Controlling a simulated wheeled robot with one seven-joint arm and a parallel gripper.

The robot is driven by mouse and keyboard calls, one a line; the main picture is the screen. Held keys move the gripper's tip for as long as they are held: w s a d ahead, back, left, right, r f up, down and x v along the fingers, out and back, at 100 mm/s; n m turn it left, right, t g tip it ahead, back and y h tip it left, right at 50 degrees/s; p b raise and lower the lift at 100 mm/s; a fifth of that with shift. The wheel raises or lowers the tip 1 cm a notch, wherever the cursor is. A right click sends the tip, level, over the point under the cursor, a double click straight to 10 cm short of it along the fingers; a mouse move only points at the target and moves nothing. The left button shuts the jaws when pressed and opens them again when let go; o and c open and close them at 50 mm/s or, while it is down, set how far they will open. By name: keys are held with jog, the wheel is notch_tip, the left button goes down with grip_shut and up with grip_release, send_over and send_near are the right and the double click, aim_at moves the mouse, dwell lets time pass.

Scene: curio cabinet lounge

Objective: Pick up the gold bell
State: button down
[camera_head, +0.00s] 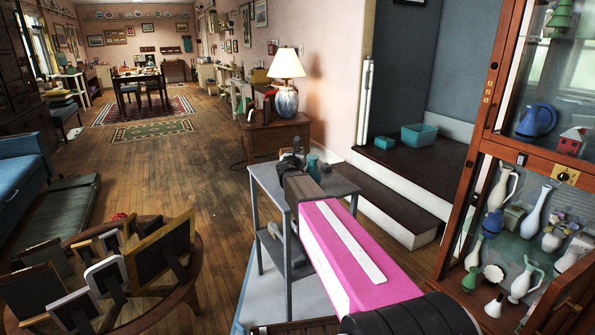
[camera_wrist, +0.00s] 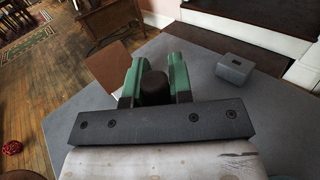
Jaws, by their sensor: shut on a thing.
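My gripper (camera_wrist: 153,85) is over the grey side table (camera_head: 340,180). Its two green fingers are shut on a dark, round-topped thing (camera_wrist: 153,82). Only its dark brown top shows between the fingers; its lower part is hidden. I see no gold surface, so I cannot tell from colour that it is the gold bell. In the head view my gripper (camera_head: 293,160) is at the far part of the table, and my arm hides much of what it holds.
A small grey box (camera_wrist: 235,68) and a flat brown piece (camera_wrist: 114,63) are near my gripper. A glass cabinet (camera_head: 480,150) is at right, a round table with frames (camera_head: 175,296) at left. Wooden floor lies open beyond.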

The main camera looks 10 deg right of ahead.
jog(key=shift+r, duration=0.15)
jog(key=shift+r, duration=0.55)
notch_tip(320, 180, up, 3)
jog(key=shift+f, duration=0.2)
jog(key=s+a+r, duration=0.6)
jog(key=a+r, duration=0.1)
jog(key=a, duration=0.2)
jog(key=shift+s+a, duration=0.25)
jog(key=shift+s, duration=0.15)
jog(key=c, duration=1.7)
grip_release()
grip_shut()
